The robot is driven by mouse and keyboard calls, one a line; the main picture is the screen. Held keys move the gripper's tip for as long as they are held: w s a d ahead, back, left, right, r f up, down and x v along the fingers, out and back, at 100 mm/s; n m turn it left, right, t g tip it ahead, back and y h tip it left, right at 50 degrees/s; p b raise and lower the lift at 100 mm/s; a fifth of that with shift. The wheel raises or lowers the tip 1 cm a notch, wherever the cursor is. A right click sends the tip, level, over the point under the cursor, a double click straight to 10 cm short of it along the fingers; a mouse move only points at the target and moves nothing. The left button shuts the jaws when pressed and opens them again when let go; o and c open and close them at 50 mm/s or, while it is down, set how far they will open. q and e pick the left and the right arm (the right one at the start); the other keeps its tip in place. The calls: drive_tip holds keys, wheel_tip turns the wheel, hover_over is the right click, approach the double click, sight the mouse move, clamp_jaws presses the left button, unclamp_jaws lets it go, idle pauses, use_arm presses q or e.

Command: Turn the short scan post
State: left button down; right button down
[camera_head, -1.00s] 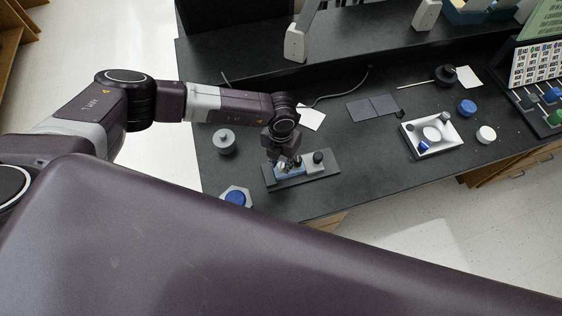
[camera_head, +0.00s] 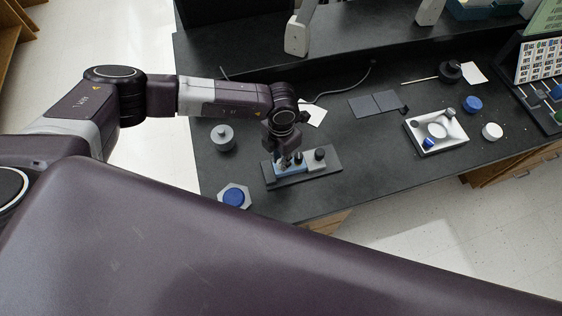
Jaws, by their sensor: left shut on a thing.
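A dark grey base plate (camera_head: 328,168) lies near the front edge of the black bench. On it sits a light blue and grey block (camera_head: 293,169) with small upright posts. A dark round-topped post (camera_head: 320,154) stands at its right end. My left gripper (camera_head: 286,163) points down over the left part of the block and is shut on a small post there. The fingers and arm hide most of that post, so I cannot tell its height or angle. My right gripper is not in the view.
A grey round weight (camera_head: 223,137) and a hexagonal holder with a blue disc (camera_head: 234,198) stand left of the plate. A white tray (camera_head: 459,146) with small parts is at the right, beside blue (camera_head: 472,104) and white (camera_head: 492,131) round pieces. Bench between is clear.

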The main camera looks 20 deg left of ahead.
use_arm(q)
drive_tip(key=m+b, duration=0.4)
drive_tip(key=b, duration=0.1)
drive_tip(key=m+b, duration=0.5)
drive_tip(key=b, duration=0.1)
drive_tip(key=m+b, duration=0.5)
drive_tip(key=b, duration=0.1)
drive_tip(key=shift+f, duration=0.25)
drive_tip(key=shift+r+m+b, duration=0.25)
drive_tip(key=shift+m+b, duration=0.85)
drive_tip(key=shift+b, duration=0.1)
drive_tip(key=c, duration=1.8)
unclamp_jaws()
drive_tip(key=shift+o, duration=0.2)
drive_tip(key=shift+r, duration=0.1)
wheel_tip(320, 180, up, 12)
